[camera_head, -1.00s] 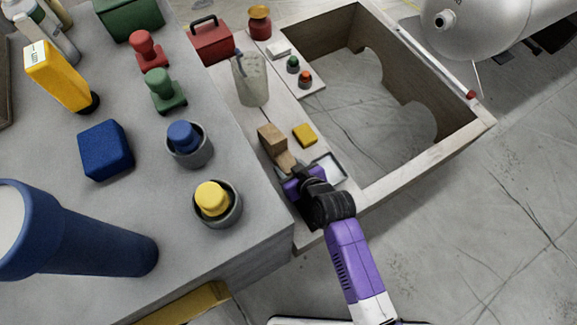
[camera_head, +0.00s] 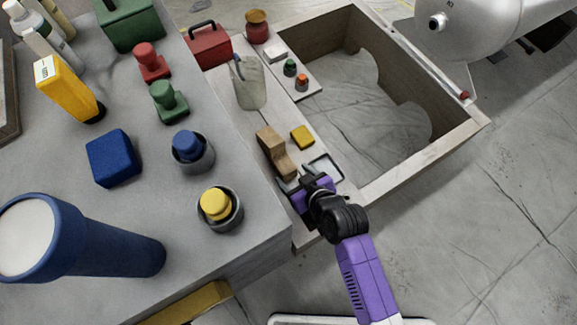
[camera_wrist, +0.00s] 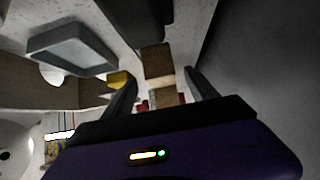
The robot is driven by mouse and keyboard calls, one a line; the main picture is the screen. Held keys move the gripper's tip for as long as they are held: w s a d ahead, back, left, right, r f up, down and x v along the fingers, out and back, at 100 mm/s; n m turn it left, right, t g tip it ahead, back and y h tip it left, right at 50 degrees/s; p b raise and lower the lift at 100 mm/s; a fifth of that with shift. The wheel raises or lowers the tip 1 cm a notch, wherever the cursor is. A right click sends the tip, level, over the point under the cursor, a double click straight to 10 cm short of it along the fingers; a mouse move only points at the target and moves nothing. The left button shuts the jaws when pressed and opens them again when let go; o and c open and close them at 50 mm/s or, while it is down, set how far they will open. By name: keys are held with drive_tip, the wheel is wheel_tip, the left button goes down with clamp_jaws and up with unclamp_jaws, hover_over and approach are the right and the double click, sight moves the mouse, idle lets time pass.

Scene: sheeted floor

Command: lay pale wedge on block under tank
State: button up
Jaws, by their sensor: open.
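My gripper (camera_head: 308,188) is open over the wooden ledge, just in front of a brown wooden piece (camera_head: 276,150) with a stepped shape. In the wrist view my fingers (camera_wrist: 160,92) stand apart, and the wooden piece (camera_wrist: 158,62) shows between and beyond them, with no clear contact. The grey metal tank (camera_head: 490,25) is at the upper right, partly cut off by the picture edge. I cannot make out a block beneath it. No piece is clearly a pale wedge; a small white piece (camera_head: 276,52) lies on the pale board, its shape too small to tell.
A shallow grey-rimmed tray (camera_head: 328,166) and a yellow block (camera_head: 302,136) lie beside my gripper. A translucent container (camera_head: 248,84) stands farther back. The wooden frame (camera_head: 445,143) has an open middle. A grey table (camera_head: 120,195) with several objects is at left.

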drive_tip(key=p+v, duration=0.1)
drive_tip(key=v, duration=0.5)
drive_tip(key=shift+s+r+p, duration=0.1)
drive_tip(key=shift+p, duration=0.25)
drive_tip(key=shift+d, duration=0.1)
drive_tip(key=shift+m+t+h, duration=0.6)
drive_tip(key=shift+m+t, duration=0.1)
drive_tip(key=shift+m, duration=0.1)
drive_tip(key=s+d, duration=0.1)
drive_tip(key=d, duration=0.1)
drive_tip(key=s+d, duration=0.1)
drive_tip(key=s, duration=0.1)
drive_tip(key=s+d, duration=0.2)
drive_tip(key=shift+s+d+r, duration=0.1)
drive_tip(key=shift+d+r, duration=0.25)
drive_tip(key=s+d+r+m+t+h, duration=0.2)
drive_tip(key=s+d+r, duration=0.3)
drive_tip(key=s+r, duration=0.4)
drive_tip(key=s+d+r+m+t+h, duration=0.2)
drive_tip(key=s+d+r, duration=0.4)
drive_tip(key=s+r, duration=0.3)
wheel_tip(320, 180, up, 5)
drive_tip(key=shift+s+d+f+m+t, duration=0.25)
drive_tip(key=shift+s+d+m+t, duration=0.1)
drive_tip(key=shift+m+t, duration=0.3)
